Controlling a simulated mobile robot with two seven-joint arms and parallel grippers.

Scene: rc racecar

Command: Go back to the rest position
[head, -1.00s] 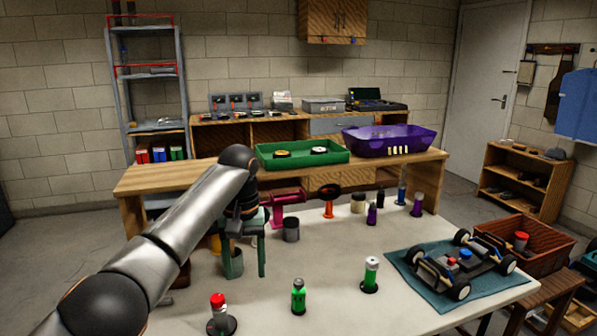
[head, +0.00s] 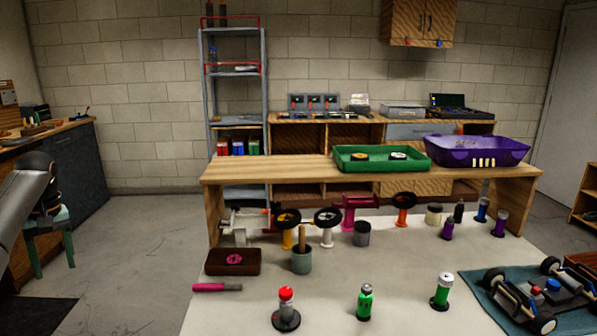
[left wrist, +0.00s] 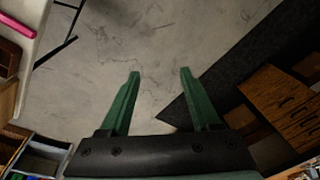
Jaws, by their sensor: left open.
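My left gripper (head: 54,268) hangs at the far left of the head view, fingers pointing down, beyond the left edge of the white table (head: 420,265). It is open and empty, with bare concrete floor below it. In the left wrist view the two green fingers (left wrist: 160,72) are spread apart with only floor between them. My right gripper is not in view.
The white table holds a racecar (head: 530,295) on a teal mat, several bottles and stands, a dark tray (head: 232,262) and a pink-handled tool (head: 217,287). A dark cabinet (head: 60,160) stands at the left. The floor between is clear.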

